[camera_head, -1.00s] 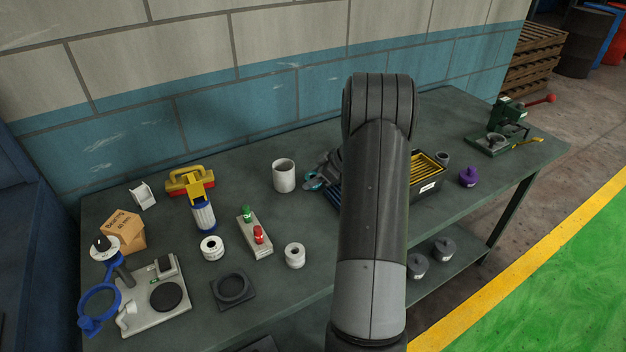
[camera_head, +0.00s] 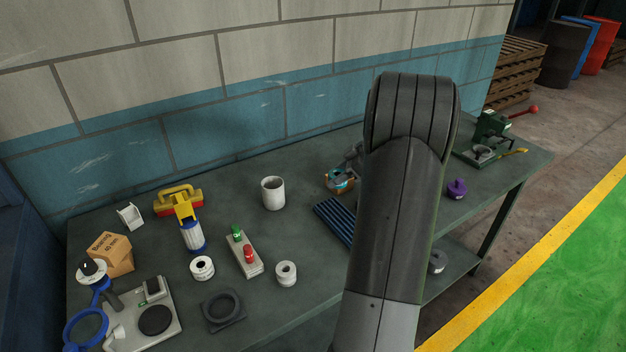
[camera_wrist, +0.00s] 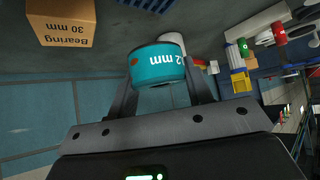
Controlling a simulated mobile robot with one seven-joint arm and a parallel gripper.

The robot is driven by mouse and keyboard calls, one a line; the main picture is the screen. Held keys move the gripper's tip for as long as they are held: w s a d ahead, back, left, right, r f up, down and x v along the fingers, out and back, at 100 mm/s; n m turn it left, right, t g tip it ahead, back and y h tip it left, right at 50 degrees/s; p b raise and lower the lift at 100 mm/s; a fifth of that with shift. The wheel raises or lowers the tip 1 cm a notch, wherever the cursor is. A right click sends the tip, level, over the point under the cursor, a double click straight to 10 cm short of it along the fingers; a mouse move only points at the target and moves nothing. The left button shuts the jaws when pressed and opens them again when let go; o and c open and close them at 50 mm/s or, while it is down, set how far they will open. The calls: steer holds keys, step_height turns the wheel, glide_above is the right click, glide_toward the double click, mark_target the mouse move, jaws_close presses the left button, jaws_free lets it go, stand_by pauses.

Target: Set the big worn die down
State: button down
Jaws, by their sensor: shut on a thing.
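The big worn die is a short teal cylinder (camera_wrist: 157,65) with a reddish worn spot and a partly visible white "2 mm" marking. In the wrist view it sits between the two fingers of my gripper (camera_wrist: 160,84), which is shut on it. In the head view a small teal patch (camera_head: 342,187) shows beside my gripper (camera_head: 352,160), left of my arm. My arm hides most of the gripper there. I cannot tell whether the die touches the table (camera_head: 300,240).
A "Bearing 30 mm" box (camera_wrist: 60,22) stands close to the die. A blue ribbed mat (camera_head: 335,222) lies in front. A white cup (camera_head: 273,193) and a red-and-green button box (camera_head: 243,253) stand left. A purple knobbed thing (camera_head: 456,188) stands right. My arm hides the table's middle.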

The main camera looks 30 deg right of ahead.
steer(key=shift+s+d+r, duration=0.25)
steer(key=shift+s+r, duration=0.05)
steer(key=shift+s, duration=0.05)
steer(key=w+a+n+g+y, duration=0.1)
steer(key=w+a+n, duration=0.1)
steer(key=w+a, duration=0.65)
steer(key=w+a+n+g, duration=0.2)
steer(key=w+a, duration=0.4)
steer(key=a, duration=0.5)
steer(key=w+a+n+g+y, duration=0.1)
steer(key=w+a+n, duration=0.1)
steer(key=w+a, duration=0.65)
steer(key=a+n+g, duration=0.2)
steer(key=a+n, duration=0.1)
steer(key=a, duration=2.4)
steer(key=shift+y, duration=0.3)
steer(key=a+f, duration=0.2)
steer(key=a, duration=0.2)
steer(key=w+a+f, duration=0.1)
steer(key=a+f, duration=0.1)
steer(key=a, duration=0.1)
steer(key=w+a+f, duration=0.1)
steer(key=a+f, duration=0.1)
steer(key=a, duration=0.2)
steer(key=shift+w+a+f, duration=0.1)
steer(key=shift+a+f, duration=0.1)
steer(key=shift+a, duration=0.1)
steer(key=shift+a+f, duration=0.25)
steer(key=shift+w+f, duration=0.1)
steer(key=shift+f, duration=1.8)
